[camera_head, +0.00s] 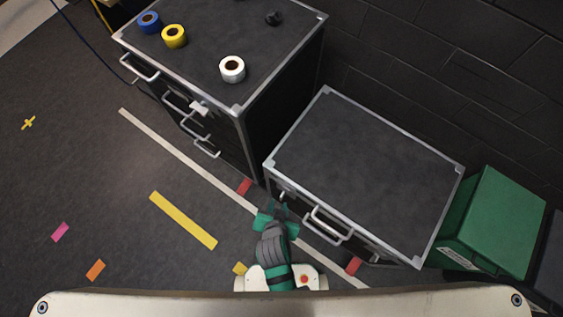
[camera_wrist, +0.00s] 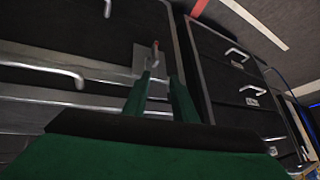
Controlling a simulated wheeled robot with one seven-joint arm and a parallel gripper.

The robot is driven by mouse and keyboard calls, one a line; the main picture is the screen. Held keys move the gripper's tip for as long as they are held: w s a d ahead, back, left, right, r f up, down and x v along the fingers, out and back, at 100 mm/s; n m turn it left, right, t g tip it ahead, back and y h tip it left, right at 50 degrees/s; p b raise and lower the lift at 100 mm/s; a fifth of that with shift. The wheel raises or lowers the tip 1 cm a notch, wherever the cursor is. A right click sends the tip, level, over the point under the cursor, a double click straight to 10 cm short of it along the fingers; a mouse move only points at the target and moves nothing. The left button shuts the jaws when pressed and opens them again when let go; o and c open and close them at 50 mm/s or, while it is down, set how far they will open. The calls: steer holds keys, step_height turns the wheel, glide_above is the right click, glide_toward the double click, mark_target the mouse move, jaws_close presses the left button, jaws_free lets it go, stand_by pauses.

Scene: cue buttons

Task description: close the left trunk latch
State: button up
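The trunk (camera_head: 365,165) is a black case with silver edges, right of the drawer cabinet in the head view. Its left latch (camera_head: 283,196) is a small pale fitting on the front face, left of the trunk handle (camera_head: 328,226). My gripper (camera_head: 277,211) is at the trunk's front left, close to this latch.
A black drawer cabinet (camera_head: 250,140) stands left of the trunk, with blue, yellow and white tape rolls (camera_head: 232,69) on top. A green box (camera_head: 492,222) stands right of the trunk. The floor at left is open, marked with tape strips (camera_head: 183,220).

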mark_target(282, 196)
steer(key=w+f+m+g, duration=0.1)
steer(key=w+f, duration=0.1)
steer(key=f, duration=0.2)
steer(key=w+d+f+m+g+h, duration=0.1)
steer(key=w+f, duration=0.1)
steer(key=f, duration=0.1)
steer(key=w+f+m+g+h, duration=0.1)
steer(key=w+f, duration=0.1)
steer(key=f, duration=0.2)
steer(key=shift+w+d+f+m+g, duration=0.15)
steer(key=shift+f+m+g, duration=0.15)
steer(key=shift+c, duration=0.3)
jaws_close()
